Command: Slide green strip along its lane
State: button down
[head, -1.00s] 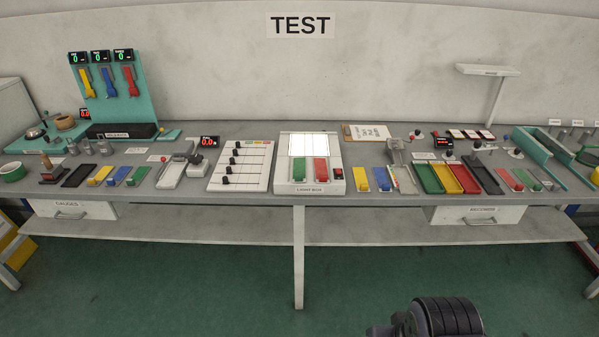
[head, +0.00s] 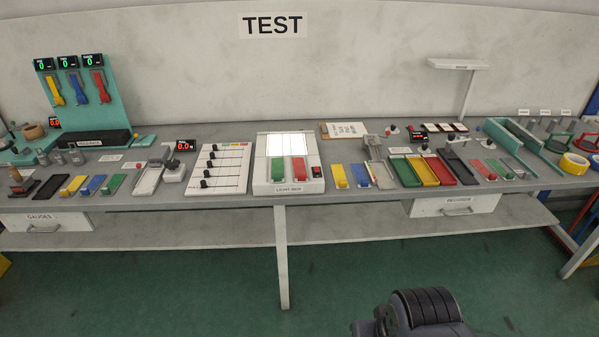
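Several green pieces show on the bench. A green strip (head: 115,184) lies at the left end beside a blue and a yellow one. Another green strip (head: 278,170) lies on the light box beside a red one. A third small green strip (head: 498,168) lies at the right beside a red one. I cannot tell which is the task's strip, and no lane is clearly readable at this distance. My gripper is not in view; only a dark ribbed part of my arm shows at the bottom, well in front of the bench.
The long grey bench (head: 225,202) spans the view, with a lower shelf (head: 350,232) and a front leg (head: 281,260). A white slider panel (head: 228,181), the light box (head: 262,187) and a green tray (head: 404,172) stand on it. The green floor (head: 180,285) in front is clear.

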aim_at(278, 170)
jog(key=i+j, duration=0.25)
jog(key=i, duration=0.15)
jog(key=i+j, duration=0.2)
jog(key=i, duration=0.2)
jog(key=i+j, duration=0.25)
jog(key=i, duration=0.15)
jog(key=i+j, duration=0.2)
jog(key=i, duration=0.25)
jog(key=u, duration=0.05)
